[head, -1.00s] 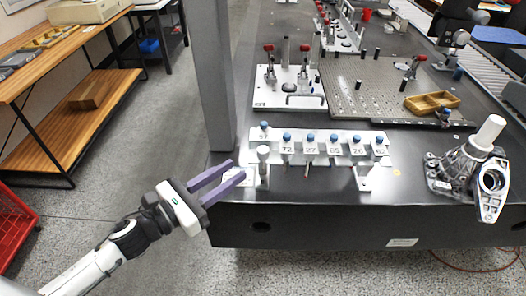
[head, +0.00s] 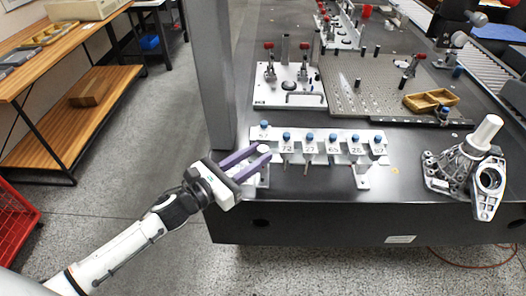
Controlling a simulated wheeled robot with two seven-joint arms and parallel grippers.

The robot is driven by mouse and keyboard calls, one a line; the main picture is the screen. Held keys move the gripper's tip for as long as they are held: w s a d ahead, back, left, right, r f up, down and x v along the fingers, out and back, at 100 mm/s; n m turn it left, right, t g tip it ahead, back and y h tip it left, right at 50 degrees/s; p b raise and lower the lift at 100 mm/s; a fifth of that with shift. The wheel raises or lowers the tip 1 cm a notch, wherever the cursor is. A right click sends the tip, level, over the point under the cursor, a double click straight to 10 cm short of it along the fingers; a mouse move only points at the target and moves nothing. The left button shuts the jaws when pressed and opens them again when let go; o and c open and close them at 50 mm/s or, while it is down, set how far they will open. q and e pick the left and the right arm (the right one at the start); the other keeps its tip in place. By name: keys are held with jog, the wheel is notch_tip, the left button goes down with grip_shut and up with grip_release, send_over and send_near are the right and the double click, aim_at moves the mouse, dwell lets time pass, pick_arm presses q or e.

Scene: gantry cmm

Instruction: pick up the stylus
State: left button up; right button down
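A white stylus rack (head: 323,141) stands at the front of the dark table. Several styli hang in it in a row, each with a blue top and a numbered white tag; one is the stylus at the 72 tag (head: 286,147). My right gripper is not in view.
A metal casting with a white cylinder (head: 486,134) stands right of the rack. Behind are a white fixture plate (head: 262,98), a perforated plate (head: 365,104) and a wooden tray (head: 431,102). A grey column (head: 213,75) rises just left of the rack. Bare table lies between rack and casting.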

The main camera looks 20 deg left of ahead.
pick_arm(q)
jog(key=c, duration=0.6)
jog(key=shift+r, duration=0.15)
